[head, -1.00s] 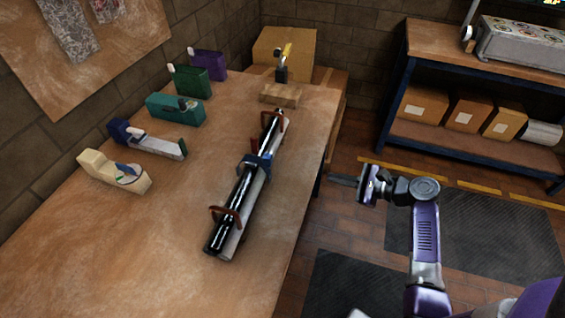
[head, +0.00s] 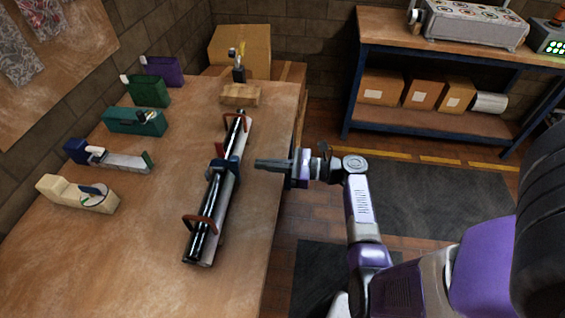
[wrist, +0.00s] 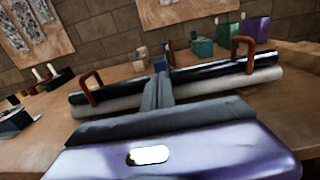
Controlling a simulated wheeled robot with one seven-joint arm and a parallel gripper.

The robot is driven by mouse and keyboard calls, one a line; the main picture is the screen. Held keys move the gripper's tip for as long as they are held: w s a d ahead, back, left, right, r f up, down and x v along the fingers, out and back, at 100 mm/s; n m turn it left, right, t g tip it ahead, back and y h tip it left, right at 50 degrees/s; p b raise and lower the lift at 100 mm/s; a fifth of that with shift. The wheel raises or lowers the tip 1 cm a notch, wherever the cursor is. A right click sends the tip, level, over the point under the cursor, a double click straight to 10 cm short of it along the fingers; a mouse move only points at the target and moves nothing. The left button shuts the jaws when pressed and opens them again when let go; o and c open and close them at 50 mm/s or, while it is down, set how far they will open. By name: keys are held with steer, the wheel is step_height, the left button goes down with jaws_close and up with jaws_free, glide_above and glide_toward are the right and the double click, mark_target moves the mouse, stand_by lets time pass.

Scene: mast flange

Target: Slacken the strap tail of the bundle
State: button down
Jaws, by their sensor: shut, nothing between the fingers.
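The bundle (head: 205,220) is a black tube and a pale tube lying side by side along the right part of the table. A blue buckle or strap piece (head: 221,168) wraps its middle, and red-brown hoops (head: 200,226) stand near each end. I cannot make out the strap tail. My gripper (head: 258,163) is shut and empty, just right of the blue piece and apart from it in the head view. In the wrist view my gripper (wrist: 158,82) points at the bundle's middle, with the blue piece (wrist: 159,65) just past its tips. The fingers hide part of the bundle.
The wooden table (head: 120,255) holds several coloured tools along its left side, including a teal one (head: 135,121). A shelf bench (head: 440,52) stands at the right. The table's near left is clear.

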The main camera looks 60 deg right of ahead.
mark_target(239, 162)
steer(key=shift+p+x, duration=0.35)
steer(key=shift+x, duration=1.85)
steer(key=shift+p+x, duration=0.35)
steer(key=shift+x, duration=0.75)
